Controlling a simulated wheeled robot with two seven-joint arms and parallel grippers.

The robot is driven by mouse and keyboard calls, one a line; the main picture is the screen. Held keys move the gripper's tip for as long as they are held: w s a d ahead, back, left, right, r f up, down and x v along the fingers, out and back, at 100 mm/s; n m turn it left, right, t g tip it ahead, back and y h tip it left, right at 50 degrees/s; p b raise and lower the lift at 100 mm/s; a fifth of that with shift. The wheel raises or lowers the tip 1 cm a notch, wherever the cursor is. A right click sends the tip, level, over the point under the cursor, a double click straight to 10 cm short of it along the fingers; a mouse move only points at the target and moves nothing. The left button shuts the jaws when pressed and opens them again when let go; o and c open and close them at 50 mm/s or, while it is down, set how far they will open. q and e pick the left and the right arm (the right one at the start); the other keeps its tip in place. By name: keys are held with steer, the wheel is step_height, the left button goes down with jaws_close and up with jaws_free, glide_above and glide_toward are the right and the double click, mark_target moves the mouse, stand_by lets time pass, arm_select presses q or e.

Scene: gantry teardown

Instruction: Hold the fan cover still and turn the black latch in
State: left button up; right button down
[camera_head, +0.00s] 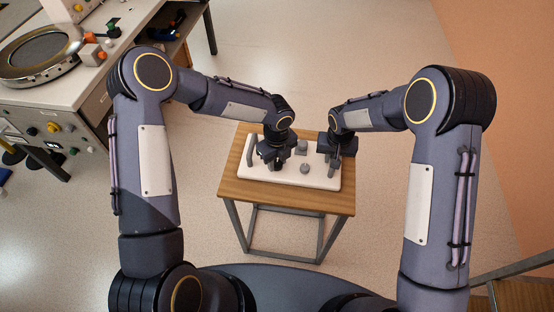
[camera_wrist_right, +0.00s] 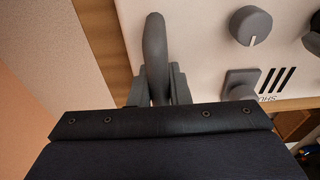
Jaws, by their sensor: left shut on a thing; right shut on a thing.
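The fan cover (camera_head: 320,181) is a white panel with rounded corners, lying flat on a small wooden table. It has an upright grey handle (camera_head: 251,150) at its left end and another grey handle (camera_wrist_right: 154,45) at its right end. My right gripper (camera_wrist_right: 157,88) is shut around that right handle; it also shows in the head view (camera_head: 335,160). My left gripper (camera_head: 274,163) points down at the left half of the cover and is shut on a dark part there, seemingly the black latch. The gripper mostly hides this part, so its turn angle cannot be told.
A round grey knob (camera_wrist_right: 251,26) and a square grey knob (camera_wrist_right: 240,83) stand on the cover between the grippers, near black stripes. The wooden table (camera_head: 232,185) has a narrow free rim. A larger workbench (camera_head: 75,95) stands at the upper left. Open floor surrounds the table.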

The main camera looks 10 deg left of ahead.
mark_target(277, 163)
arm_select(q)
steer(key=shift+n, duration=0.3)
steer(key=n, duration=0.3)
steer(key=shift+n, duration=0.3)
steer(key=n, duration=0.4)
steer(key=shift+n, duration=0.3)
steer(key=n, duration=0.9)
steer(key=o, duration=1)
step_height(277, 163, up, 12)
steer(key=shift+r, duration=0.1)
